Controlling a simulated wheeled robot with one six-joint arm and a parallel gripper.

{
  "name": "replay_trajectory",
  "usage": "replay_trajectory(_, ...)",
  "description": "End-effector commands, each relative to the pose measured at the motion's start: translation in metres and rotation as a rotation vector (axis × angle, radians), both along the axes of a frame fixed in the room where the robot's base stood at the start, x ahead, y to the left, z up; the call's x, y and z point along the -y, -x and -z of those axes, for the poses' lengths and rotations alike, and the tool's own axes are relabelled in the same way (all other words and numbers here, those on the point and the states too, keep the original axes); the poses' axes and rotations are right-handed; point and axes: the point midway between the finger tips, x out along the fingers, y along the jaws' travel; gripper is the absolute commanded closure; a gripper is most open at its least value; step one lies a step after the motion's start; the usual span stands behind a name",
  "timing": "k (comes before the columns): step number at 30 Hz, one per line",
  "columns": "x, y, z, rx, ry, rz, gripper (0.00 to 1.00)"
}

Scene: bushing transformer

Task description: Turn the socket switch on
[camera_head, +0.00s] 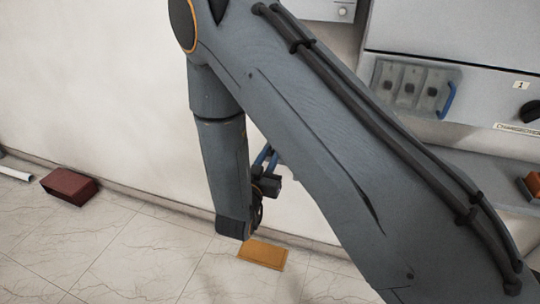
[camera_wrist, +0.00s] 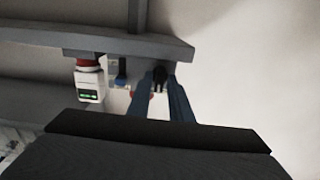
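My gripper (camera_head: 266,157) shows in the head view as two blue fingers beside my dark grey arm, in front of the white wall. In the wrist view, the fingers (camera_wrist: 159,82) stand apart, with a small black part visible in the gap between them. I cannot tell whether they touch it. A small plate with a blue part (camera_wrist: 121,73) is just left of the fingers. I cannot tell for sure which of these is the socket switch. Nothing is clearly held.
A grey cabinet (camera_head: 497,42) on the right carries a clear-covered panel (camera_head: 408,86) with a blue handle, and a black knob (camera_head: 530,112). A white device with green display (camera_wrist: 90,88) hangs under a grey beam. A dark red box (camera_head: 70,187) and yellow block (camera_head: 262,254) lie on the floor.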

Motion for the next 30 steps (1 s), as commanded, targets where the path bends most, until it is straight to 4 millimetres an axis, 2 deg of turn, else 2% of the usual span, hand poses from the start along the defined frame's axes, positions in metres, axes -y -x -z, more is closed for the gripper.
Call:
replay_trajectory(5, -0.003, 0.005, 0.000, 0.000, 0.000, -0.002, 0.81)
replay_trajectory(18, -0.025, 0.064, 0.001, -0.001, 0.000, -0.003, 0.81)
replay_trajectory(22, -0.027, 0.072, 0.000, 0.000, 0.001, -0.001, 0.81)
replay_trajectory(30, -0.027, 0.074, 0.000, 0.000, 0.000, 0.000, 0.81)
